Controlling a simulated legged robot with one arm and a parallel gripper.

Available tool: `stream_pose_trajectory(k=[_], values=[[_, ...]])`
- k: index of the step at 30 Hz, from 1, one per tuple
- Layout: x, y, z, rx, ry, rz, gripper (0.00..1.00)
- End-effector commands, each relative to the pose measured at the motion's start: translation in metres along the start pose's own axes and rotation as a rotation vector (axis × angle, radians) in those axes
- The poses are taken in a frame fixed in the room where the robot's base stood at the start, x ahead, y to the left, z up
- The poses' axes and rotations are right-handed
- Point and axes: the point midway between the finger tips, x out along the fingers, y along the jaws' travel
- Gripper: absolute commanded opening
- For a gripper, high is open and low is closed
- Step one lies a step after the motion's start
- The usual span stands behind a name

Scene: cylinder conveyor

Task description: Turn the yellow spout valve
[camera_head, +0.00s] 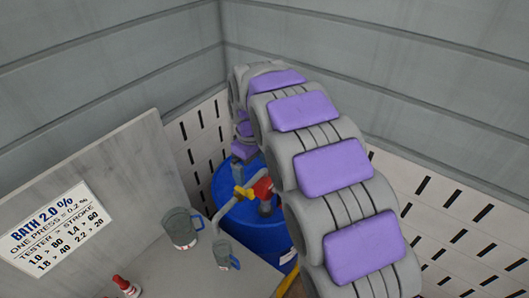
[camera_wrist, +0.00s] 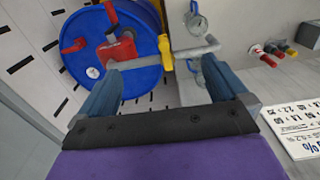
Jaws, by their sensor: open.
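The yellow spout valve (camera_head: 243,192) sits on a red fitting (camera_head: 264,187) at the blue barrel (camera_head: 246,228) in the head view, with a grey curved spout (camera_head: 222,214) beside it. My arm hides part of the barrel in the head view, and my fingers are not clear there.
A printed sign (camera_head: 45,228) is on the upright panel behind. Slotted white wall panels (camera_head: 196,130) close off the corner.

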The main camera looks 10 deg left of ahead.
Motion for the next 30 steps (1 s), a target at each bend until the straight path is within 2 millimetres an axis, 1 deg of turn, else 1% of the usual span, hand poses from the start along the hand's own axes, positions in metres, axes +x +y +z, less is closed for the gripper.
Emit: stream_pose_trajectory(k=[8,14,20,30], values=[[0.014,0.002,-0.002,-0.001,0.000,-0.001,1.00],[0.031,0.004,0.003,-0.001,0.002,-0.004,1.00],[0.053,0.004,0.005,0.000,0.004,-0.004,1.00],[0.091,0.002,-0.001,0.000,-0.001,-0.001,1.00]])
